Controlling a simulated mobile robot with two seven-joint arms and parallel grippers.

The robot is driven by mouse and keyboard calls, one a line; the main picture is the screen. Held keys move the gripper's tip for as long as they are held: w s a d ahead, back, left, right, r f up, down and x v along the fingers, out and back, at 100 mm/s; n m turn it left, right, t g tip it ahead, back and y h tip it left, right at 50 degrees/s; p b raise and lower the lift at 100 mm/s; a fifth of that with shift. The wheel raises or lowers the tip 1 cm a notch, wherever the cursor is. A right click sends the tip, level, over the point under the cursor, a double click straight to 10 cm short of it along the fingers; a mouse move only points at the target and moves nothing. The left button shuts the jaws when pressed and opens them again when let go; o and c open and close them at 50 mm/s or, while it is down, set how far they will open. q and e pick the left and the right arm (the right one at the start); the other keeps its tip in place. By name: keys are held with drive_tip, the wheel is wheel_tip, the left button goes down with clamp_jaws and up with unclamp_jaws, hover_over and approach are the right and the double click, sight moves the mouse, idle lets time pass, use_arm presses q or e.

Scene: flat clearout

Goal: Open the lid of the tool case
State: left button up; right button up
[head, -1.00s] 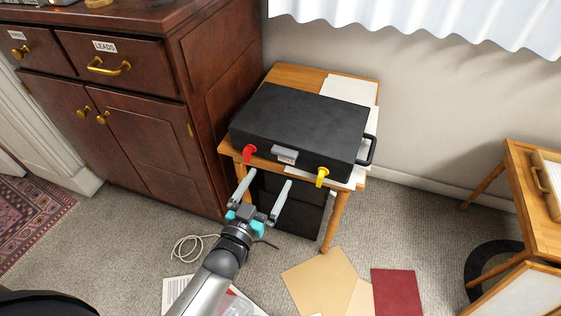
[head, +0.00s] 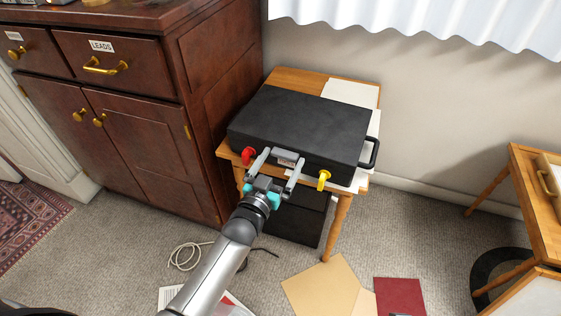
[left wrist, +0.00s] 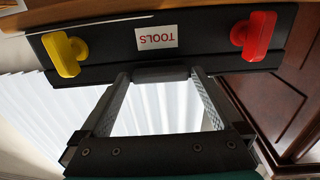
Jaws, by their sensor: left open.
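The black tool case (head: 302,122) lies closed on a small wooden table. Its front carries a red latch (head: 248,155), a yellow latch (head: 323,180) and a grey lid grip (head: 287,157) between them. In the left wrist view the red latch (left wrist: 254,36), the yellow latch (left wrist: 65,53) and the TOOLS label (left wrist: 156,37) appear upside down. My left gripper (head: 276,157) is open, its fingertips at the case front on either side of the lid grip. In the left wrist view the dark lid grip (left wrist: 161,74) sits between the fingertips (left wrist: 160,76). My right gripper is not in view.
The wooden table (head: 296,78) also bears white papers (head: 352,93). A dark wood cabinet (head: 150,110) stands close on the left. A black box (head: 298,215) is under the table. Folders (head: 325,288) and a cable (head: 187,255) lie on the carpet.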

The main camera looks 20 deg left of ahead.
use_arm(q)
drive_tip(key=shift+c, duration=0.4)
clamp_jaws()
